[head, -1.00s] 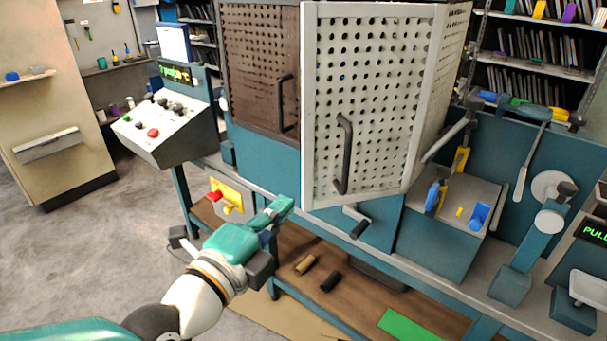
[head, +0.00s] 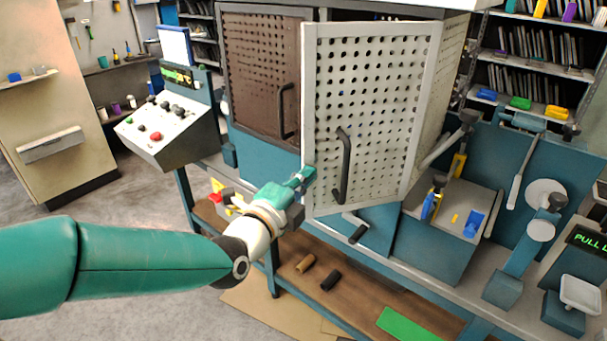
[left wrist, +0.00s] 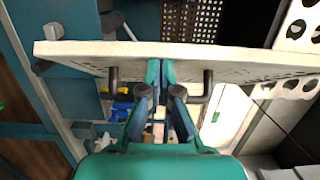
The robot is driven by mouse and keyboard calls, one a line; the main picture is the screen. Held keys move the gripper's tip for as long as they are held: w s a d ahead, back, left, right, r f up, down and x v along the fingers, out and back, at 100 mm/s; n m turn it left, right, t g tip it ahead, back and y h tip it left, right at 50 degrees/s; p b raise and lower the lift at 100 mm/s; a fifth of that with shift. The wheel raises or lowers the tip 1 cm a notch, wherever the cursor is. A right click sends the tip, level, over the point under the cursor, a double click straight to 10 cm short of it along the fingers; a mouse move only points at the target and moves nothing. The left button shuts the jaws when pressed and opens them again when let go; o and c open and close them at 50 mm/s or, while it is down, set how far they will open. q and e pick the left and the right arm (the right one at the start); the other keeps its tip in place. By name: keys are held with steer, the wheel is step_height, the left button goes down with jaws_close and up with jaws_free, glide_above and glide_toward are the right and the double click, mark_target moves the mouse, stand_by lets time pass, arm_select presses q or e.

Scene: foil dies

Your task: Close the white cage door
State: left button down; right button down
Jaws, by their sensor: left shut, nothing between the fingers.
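The white cage door (head: 372,105) is a perforated panel with a dark bar handle (head: 343,165). It stands swung open, away from the cage front, beside the shut-looking brown mesh door (head: 262,75). My left gripper (head: 304,176) is shut and empty at the door's lower left edge. In the left wrist view, the fingertips (left wrist: 160,72) overlap the white door (left wrist: 240,62), which crosses the picture as a pale slab. I cannot tell whether they touch it. My right gripper is not in view.
A control box (head: 170,130) with knobs and a red button stands left of the cage. A crank (head: 357,232) sticks out below the door. A teal box with tools (head: 437,250) stands to the right. The lower shelf holds two small cylinders. Floor at left is clear.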

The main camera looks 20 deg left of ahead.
arm_select(q)
steer(key=shift+a, duration=0.15)
steer(key=shift+w, duration=0.2)
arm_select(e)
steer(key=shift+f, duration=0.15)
